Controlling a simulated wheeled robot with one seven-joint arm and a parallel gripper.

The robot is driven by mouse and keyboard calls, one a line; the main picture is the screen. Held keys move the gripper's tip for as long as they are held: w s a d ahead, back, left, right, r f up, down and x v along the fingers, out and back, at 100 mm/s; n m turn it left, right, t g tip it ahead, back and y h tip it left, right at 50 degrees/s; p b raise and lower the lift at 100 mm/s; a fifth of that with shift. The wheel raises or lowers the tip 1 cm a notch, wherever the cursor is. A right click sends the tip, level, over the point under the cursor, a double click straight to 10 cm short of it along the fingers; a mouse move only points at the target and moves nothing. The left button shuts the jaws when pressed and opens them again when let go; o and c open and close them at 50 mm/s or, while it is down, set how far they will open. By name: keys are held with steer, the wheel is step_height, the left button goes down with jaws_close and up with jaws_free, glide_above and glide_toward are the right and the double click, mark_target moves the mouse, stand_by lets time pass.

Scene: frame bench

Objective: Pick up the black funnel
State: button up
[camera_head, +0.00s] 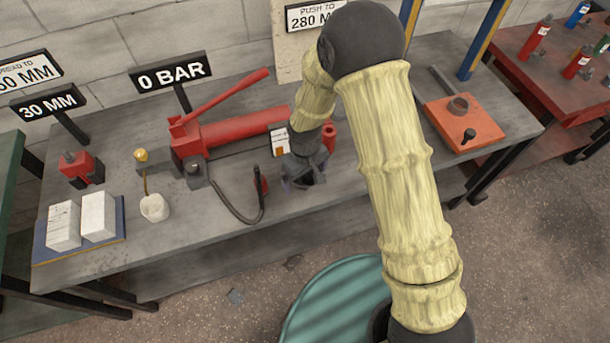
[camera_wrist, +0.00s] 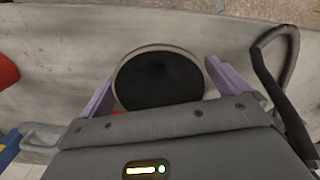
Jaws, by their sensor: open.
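In the wrist view, the black funnel (camera_wrist: 158,80) shows as a round dark mouth with a paler rim. It lies between the two lavender fingers of my gripper (camera_wrist: 161,76), with a gap visible at each side. The lower part of the mouth is hidden behind my gripper's body. In the head view, my gripper (camera_head: 304,178) points down, low over the grey bench, with its fingers apart. The funnel is mostly hidden there by my gripper, and its height relative to the fingertips is hard to tell.
A red hand pump (camera_head: 225,130) stands behind and left, its black hose (camera_head: 240,214) curving close left of my gripper. A white cup (camera_head: 154,208) and white blocks (camera_head: 98,217) are further left. An orange plate (camera_head: 462,124) lies right. The bench's front edge is near.

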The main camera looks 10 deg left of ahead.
mark_target(305, 181)
steer(key=shift+f, duration=0.2)
stand_by(0.4)
steer(key=c, duration=1)
steer(key=shift+o, duration=0.2)
steer(key=shift+r, duration=0.1)
step_height(305, 181, up, 10)
